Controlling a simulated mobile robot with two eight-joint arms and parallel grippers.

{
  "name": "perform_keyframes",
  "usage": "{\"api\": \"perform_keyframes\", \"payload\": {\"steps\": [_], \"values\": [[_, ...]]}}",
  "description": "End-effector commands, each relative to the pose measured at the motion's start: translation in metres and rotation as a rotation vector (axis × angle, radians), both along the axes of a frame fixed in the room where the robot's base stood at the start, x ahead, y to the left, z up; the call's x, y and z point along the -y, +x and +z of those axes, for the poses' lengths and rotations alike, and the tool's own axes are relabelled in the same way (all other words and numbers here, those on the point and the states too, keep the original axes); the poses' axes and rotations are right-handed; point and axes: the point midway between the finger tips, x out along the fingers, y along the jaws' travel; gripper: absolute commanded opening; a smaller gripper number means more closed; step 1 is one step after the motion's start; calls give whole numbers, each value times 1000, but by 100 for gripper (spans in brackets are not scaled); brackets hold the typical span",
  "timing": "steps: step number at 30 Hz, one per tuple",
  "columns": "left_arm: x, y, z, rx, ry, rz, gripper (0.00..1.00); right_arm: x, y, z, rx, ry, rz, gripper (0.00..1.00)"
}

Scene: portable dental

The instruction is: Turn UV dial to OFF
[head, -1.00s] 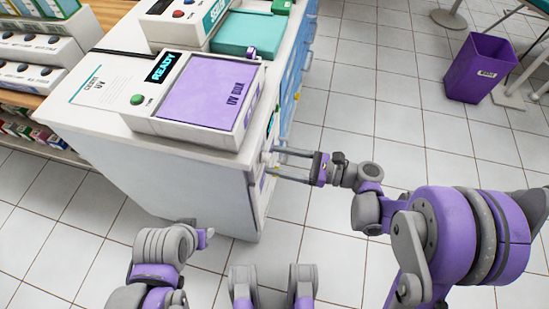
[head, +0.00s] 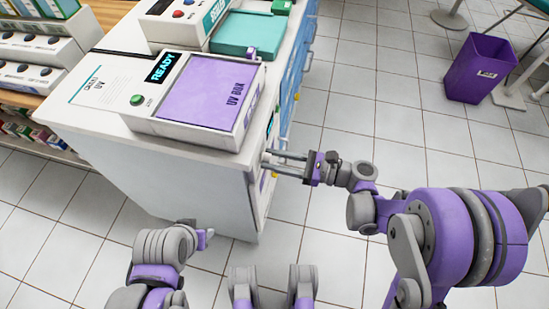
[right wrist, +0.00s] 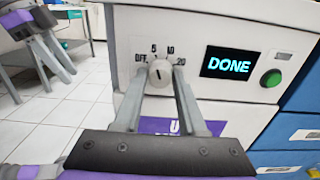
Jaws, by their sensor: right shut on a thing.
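The UV dial (right wrist: 160,73) is a round light knob on the white front panel of the UV unit. Marks OFF, 5, 10 and 20 arc over it. Its dark pointer line stands nearly upright, between OFF and 20; I cannot tell the exact mark. My right gripper (right wrist: 160,92) is shut on the dial, one finger on each side. In the head view the right gripper (head: 268,160) reaches the cabinet's side from the right, and the dial is hidden. My left arm (head: 165,245) is at the lower left; its finger opening is unclear.
A screen reading DONE (right wrist: 228,63) and a green button (right wrist: 271,78) sit right of the dial. The purple-lidded UV box (head: 210,90) stands on the white cabinet (head: 205,190). A purple bin (head: 480,68) stands at the back right. The tiled floor between is clear.

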Motion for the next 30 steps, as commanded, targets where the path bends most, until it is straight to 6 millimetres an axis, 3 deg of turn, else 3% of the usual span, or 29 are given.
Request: {"api": "perform_keyframes", "payload": {"steps": [11,30], "values": [[0,0,-2,-1,0,0,45,0,0,0,105,-29,0,0],[0,1,-7,-2,0,0,45,0,1,0,561,-151,0,0]]}}
